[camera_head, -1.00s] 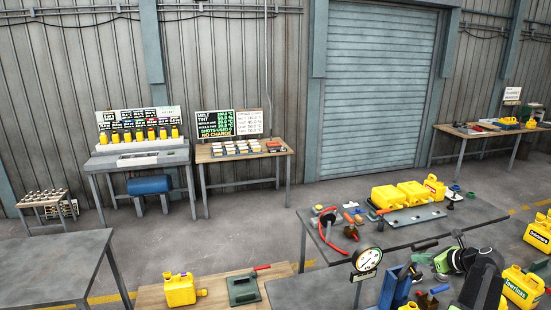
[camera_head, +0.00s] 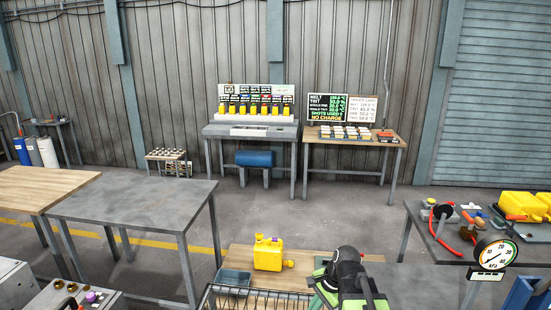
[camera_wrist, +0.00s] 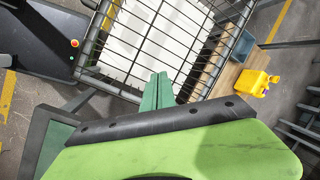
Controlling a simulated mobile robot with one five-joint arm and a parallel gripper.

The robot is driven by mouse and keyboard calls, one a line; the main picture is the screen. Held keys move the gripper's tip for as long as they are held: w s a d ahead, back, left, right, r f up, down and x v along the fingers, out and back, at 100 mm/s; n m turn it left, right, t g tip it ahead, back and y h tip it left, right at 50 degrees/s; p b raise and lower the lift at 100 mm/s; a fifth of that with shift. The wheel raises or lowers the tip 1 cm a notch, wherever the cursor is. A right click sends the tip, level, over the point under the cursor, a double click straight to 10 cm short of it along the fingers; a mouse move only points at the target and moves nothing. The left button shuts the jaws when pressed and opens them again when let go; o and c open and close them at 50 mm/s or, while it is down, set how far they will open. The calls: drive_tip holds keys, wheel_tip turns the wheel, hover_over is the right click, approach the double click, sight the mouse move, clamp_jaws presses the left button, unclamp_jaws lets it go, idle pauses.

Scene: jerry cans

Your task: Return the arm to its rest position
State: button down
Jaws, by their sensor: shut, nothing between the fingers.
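My arm shows at the bottom of the head view, folded low, with a green and black part (camera_head: 345,280) in front of the wooden bench. In the wrist view my gripper (camera_wrist: 158,90) has its two green fingers together with nothing between them. The fingertips point toward a wire basket (camera_wrist: 165,45) with a white bottom. I cannot tell whether they touch its wires. A yellow jerry can (camera_head: 269,253) stands on the wooden bench behind my arm; it also shows at the right of the wrist view (camera_wrist: 256,82).
A grey table (camera_head: 135,205) stands at left and a blue-grey tray (camera_head: 233,279) near the can. At right, a bench (camera_head: 425,232) carries tools, a pressure gauge (camera_head: 494,254) and yellow cans. Open concrete floor (camera_head: 310,215) lies behind the wooden bench.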

drive_tip(key=s+d+f+n+g+h, duration=0.1)
drive_tip(key=s+d+f+n+h, duration=0.1)
drive_tip(key=s+n, duration=0.4)
drive_tip(key=d+n+h, duration=0.1)
drive_tip(key=d+n, duration=0.1)
drive_tip(key=n, duration=0.3)
drive_tip(key=shift+d+h, duration=0.25)
drive_tip(key=shift+h, duration=0.05)
idle(0.3)
